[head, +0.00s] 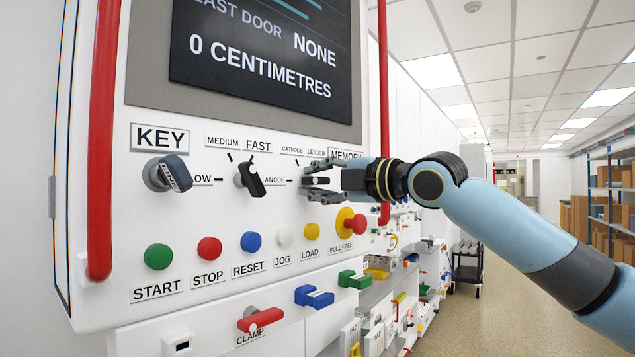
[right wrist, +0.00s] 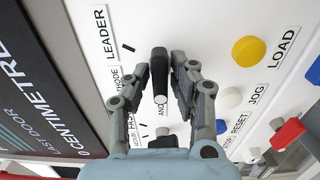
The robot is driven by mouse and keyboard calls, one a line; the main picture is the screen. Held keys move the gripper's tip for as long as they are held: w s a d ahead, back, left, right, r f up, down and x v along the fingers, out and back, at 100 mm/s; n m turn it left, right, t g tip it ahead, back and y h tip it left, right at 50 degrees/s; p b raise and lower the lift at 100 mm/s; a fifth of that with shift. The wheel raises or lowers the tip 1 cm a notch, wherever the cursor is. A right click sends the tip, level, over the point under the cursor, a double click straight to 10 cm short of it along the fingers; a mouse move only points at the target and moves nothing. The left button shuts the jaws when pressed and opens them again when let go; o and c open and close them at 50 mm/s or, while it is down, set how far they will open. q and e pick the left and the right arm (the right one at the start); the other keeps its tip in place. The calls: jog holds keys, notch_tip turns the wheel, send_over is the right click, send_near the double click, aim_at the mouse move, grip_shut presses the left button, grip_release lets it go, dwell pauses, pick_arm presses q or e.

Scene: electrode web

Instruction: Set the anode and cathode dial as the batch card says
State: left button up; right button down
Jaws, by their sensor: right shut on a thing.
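The anode and cathode dial is a black bar knob (right wrist: 159,75) with a pale end, on the white panel. In the head view the dial (head: 317,181) sits right of the ANODE label (head: 275,181), below the CATHODE and LEADER labels. My right gripper (head: 320,180) comes in from the right with its fingers around the dial. In the right wrist view the two fingers (right wrist: 163,76) stand on either side of it, and its pale end faces the ANODE label, partly hidden by a finger. My left gripper is not in view. I see no readable batch card.
A black speed dial (head: 249,180) and a KEY switch (head: 167,174) are to the left. Below are several push buttons, with a red PULL FREE knob (head: 354,224) close under my wrist. Red rails (head: 103,140) flank the panel. The aisle at right is open.

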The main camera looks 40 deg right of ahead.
dwell(0.3)
jog(key=c, duration=1.3)
grip_release()
